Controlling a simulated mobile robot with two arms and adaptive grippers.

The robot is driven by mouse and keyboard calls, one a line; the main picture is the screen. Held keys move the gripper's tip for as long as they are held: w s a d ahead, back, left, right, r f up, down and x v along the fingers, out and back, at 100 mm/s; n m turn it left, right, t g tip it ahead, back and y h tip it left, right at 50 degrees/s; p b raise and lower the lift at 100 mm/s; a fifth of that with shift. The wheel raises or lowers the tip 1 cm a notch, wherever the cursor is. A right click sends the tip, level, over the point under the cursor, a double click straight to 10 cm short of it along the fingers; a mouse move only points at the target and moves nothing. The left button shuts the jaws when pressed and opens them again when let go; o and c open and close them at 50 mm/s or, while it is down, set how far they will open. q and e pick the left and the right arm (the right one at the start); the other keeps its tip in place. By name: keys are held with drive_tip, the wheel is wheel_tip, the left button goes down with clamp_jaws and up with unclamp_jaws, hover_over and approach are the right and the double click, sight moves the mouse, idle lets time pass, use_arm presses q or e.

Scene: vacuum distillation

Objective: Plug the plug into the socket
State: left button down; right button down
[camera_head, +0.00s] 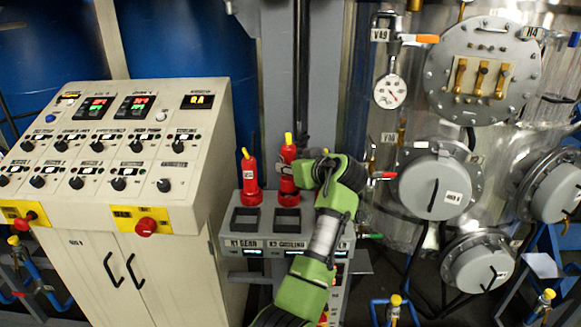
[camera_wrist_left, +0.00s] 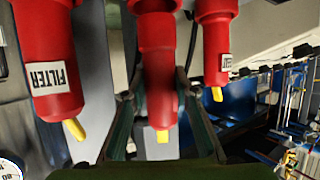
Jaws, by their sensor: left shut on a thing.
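Two red plugs with yellow tips stand upright on the grey socket box: the left one (camera_head: 250,180) and the middle one (camera_head: 288,178). My left gripper (camera_head: 300,172) reaches the middle plug from the right and is shut on it. In the left wrist view the middle plug (camera_wrist_left: 160,95) sits between the fingers (camera_wrist_left: 158,125), beside a red plug labelled FILTER (camera_wrist_left: 52,60) and another red plug (camera_wrist_left: 213,50). The box has dark square sockets in front, a left one (camera_head: 245,221) and a middle one (camera_head: 287,221); my arm hides the right part.
A control cabinet (camera_head: 120,170) with knobs and red buttons stands close on the left. A steel vessel with round flanges (camera_head: 437,187), a gauge (camera_head: 389,92) and valves stands on the right. A grey post (camera_head: 290,70) rises behind the box.

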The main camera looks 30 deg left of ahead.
sight(291, 180)
use_arm(q)
drive_tip(key=shift+f+b, duration=1.5)
drive_tip(key=shift+f, duration=0.55)
drive_tip(key=c, duration=1.6)
unclamp_jaws()
drive_tip(key=shift+r, duration=0.1)
drive_tip(key=shift+o, duration=0.2)
drive_tip(key=v, duration=0.7)
drive_tip(key=shift+s+d, duration=0.15)
drive_tip(key=shift+d, duration=0.05)
